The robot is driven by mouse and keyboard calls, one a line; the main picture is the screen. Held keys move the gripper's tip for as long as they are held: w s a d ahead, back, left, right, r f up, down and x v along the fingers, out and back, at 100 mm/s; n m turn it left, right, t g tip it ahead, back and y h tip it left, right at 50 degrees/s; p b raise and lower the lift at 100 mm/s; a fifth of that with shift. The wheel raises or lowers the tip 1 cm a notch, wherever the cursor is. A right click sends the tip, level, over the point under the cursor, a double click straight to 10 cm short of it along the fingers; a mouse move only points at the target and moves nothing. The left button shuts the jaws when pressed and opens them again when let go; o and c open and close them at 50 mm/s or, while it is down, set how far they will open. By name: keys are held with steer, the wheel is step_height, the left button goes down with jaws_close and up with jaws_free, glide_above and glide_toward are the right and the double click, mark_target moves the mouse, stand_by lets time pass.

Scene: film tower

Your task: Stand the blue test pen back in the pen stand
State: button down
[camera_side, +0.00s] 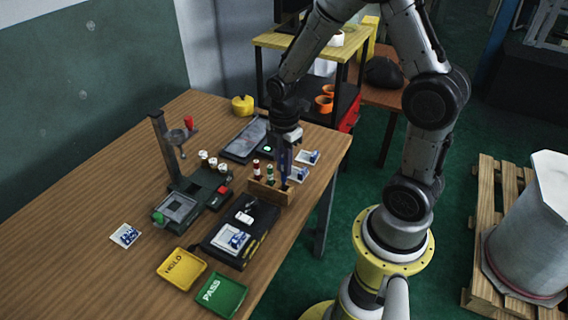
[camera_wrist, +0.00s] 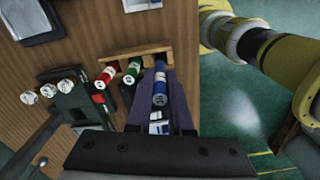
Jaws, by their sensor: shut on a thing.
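The blue test pen (camera_wrist: 159,86) is between the two fingers of my gripper (camera_wrist: 160,98) in the wrist view, its far end pointing toward the pen stand. The wooden pen stand (camera_side: 266,193) is near the table's right edge and also shows in the wrist view (camera_wrist: 125,53). A red pen (camera_side: 256,167) and a green pen (camera_side: 269,173) stand upright in it. My gripper (camera_side: 285,172) points down over the stand's right end, beside the green pen. The fingers hide most of the blue pen in the side view. I cannot tell how deep its lower end sits.
A black case (camera_side: 241,232) lies in front of the stand. A test fixture (camera_side: 185,185) with several white-topped parts stands to the left. Yellow HOLD (camera_side: 181,268) and green PASS (camera_side: 220,294) trays are at the front. The left table area is mostly clear.

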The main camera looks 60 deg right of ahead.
mark_target(283, 179)
steer(key=shift+f, duration=1.85)
stand_by(0.4)
steer(key=c, duration=0.7)
jaws_free()
steer(key=shift+c, duration=0.2)
steer(key=shift+o, duration=0.3)
steer(key=o, duration=0.5)
steer(key=shift+w+r, duration=0.1)
steer(key=shift+r, duration=3.45)
